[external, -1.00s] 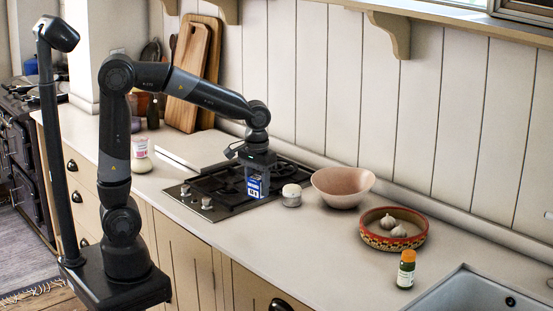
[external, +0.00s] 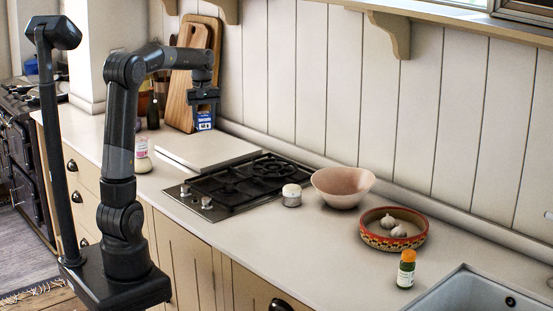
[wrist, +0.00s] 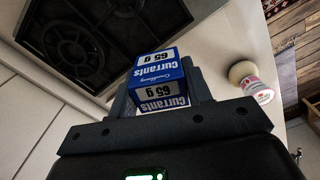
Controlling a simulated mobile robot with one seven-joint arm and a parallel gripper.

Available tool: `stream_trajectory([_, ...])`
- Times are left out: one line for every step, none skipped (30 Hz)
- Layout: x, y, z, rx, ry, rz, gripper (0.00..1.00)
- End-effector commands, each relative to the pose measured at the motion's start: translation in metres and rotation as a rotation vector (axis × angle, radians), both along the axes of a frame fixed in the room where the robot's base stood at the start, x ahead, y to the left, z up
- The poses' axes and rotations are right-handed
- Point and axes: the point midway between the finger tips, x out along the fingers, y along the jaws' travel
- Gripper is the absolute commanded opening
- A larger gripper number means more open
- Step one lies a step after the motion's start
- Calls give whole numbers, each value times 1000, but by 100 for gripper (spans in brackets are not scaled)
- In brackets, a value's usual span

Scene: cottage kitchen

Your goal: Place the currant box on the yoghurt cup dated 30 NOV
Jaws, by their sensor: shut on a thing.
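My gripper (external: 205,100) is shut on the blue and white currant box (external: 204,119) and holds it up in front of the wooden boards at the back. In the wrist view the box (wrist: 160,75) sits between the fingers (wrist: 160,92), its "Currants 65 g" lettering upside down. A white cup with a pink label (external: 140,147) stands left of the hob, apart from the box. This cup (wrist: 258,88) also shows at the right of the wrist view. A small pale round pot (external: 291,196) stands by the hob's right corner. I cannot read a date on either.
A cream rounded thing (external: 143,165) is close to the pink-labelled cup. The hob (external: 240,184), a pale flat slab (external: 205,150) and upright wooden boards (external: 180,95) are nearby. A pink bowl (external: 342,187), garlic dish (external: 393,240) and orange-capped jar (external: 406,270) stand further right.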

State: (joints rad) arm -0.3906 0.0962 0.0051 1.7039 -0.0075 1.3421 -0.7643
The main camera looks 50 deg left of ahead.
Motion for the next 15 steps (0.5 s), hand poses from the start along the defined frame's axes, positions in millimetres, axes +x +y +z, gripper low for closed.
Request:
stream_trajectory([-7,24,5,1,-1,56,22])
stream_trajectory([-11,36,7,1,-1,87,22])
stream_trajectory([-17,52,11,2,-1,127,22])
stream_trajectory([-22,64,13,3,-1,157,22])
stream_trajectory([-27,76,15,3,0,186,22])
stream_trajectory([-34,89,18,3,0,221,22])
stream_trajectory([-39,99,20,4,1,246,22])
stream_trajectory([-44,108,22,4,1,271,22])
stream_trajectory([-50,119,24,5,1,299,22])
stream_trajectory([-54,126,26,5,1,318,22])
stream_trajectory([-58,132,27,6,2,336,22])
stream_trajectory([-63,140,29,6,3,356,22])
stream_trajectory([-67,144,30,6,3,369,22])
stream_trajectory([-69,148,31,6,3,380,22])
stream_trajectory([-72,152,32,7,3,391,22])
